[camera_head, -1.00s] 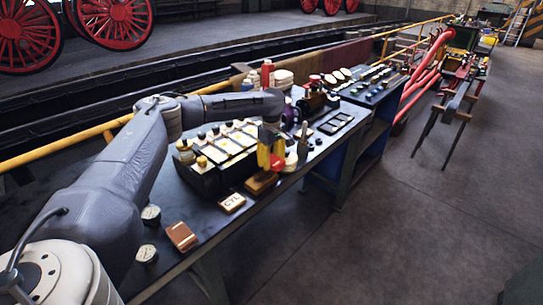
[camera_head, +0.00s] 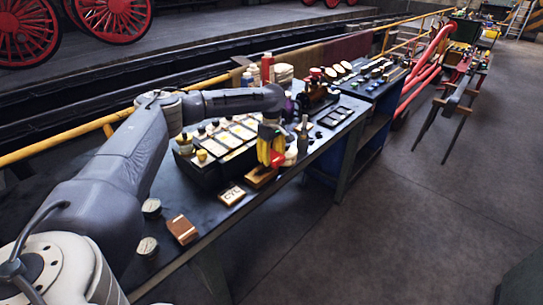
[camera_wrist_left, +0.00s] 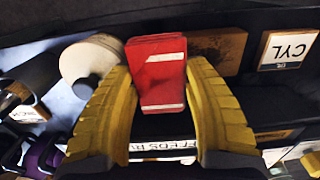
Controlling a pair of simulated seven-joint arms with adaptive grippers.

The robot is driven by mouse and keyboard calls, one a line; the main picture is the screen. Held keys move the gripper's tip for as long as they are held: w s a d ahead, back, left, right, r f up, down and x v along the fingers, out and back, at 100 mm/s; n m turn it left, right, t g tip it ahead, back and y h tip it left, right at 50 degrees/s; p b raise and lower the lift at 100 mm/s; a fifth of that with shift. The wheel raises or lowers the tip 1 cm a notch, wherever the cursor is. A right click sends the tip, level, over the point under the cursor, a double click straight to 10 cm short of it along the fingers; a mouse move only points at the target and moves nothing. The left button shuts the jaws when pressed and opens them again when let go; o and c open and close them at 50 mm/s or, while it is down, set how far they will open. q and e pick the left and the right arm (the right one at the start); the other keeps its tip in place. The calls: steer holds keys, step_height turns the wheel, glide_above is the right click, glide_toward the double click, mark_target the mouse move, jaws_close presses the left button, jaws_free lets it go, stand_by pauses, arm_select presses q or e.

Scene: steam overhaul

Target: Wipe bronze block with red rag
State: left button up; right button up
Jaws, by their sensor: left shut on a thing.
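My left gripper (camera_head: 270,158) points down over the workbench, its yellow fingers shut on a red rag (camera_head: 278,159). In the left wrist view the folded red rag (camera_wrist_left: 157,75), with a pale band across it, sits between the fingers (camera_wrist_left: 159,72). A brownish, bronze-coloured block (camera_head: 261,178) lies right below the gripper near the bench's front edge. In the wrist view this block (camera_wrist_left: 228,45) shows dark stains and is partly hidden behind the rag. I cannot tell whether rag and block touch. My right gripper is out of view.
A small block marked CYL (camera_head: 232,195) and a reddish-brown block (camera_head: 182,229) lie on the workbench (camera_head: 205,225) to the left. A dark case with pale labels (camera_head: 225,140) stands behind. A bottle (camera_head: 303,135) stands close right of the gripper. Open floor lies in front.

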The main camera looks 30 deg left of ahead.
mark_target(265, 169)
arm_select(q)
steer(key=shift+f, duration=0.45)
steer(key=shift+s+a, duration=0.2)
steer(key=shift+s, duration=0.7)
steer(key=shift+s+a, duration=0.15)
steer(key=shift+s, duration=0.75)
steer(key=shift+s+a+f, duration=0.1)
steer(key=shift+s+a, duration=0.15)
steer(key=shift+s, duration=0.95)
steer(key=shift+s+a+f, duration=0.1)
steer(key=shift+s+a, duration=0.1)
steer(key=shift+s, duration=0.95)
steer(key=shift+s+a+f, duration=0.1)
steer(key=shift+s+a, duration=0.15)
steer(key=shift+s, duration=0.95)
steer(key=shift+f, duration=0.1)
steer(key=shift+w+d+f, duration=0.1)
steer(key=shift+w+d, duration=0.15)
steer(key=shift+w, duration=0.9)
steer(key=shift+w+d+f, duration=0.15)
steer(key=shift+w+d, duration=0.05)
steer(key=shift+w, duration=1)
steer(key=shift+w+d+f, duration=0.1)
steer(key=shift+w+d, duration=0.15)
steer(key=shift+w, duration=0.9)
steer(key=shift+w+d+r, duration=0.1)
steer(key=shift+w+d, duration=0.1)
steer(key=shift+w, duration=0.7)
steer(key=shift+w+d, duration=0.15)
steer(key=shift+w, duration=0.75)
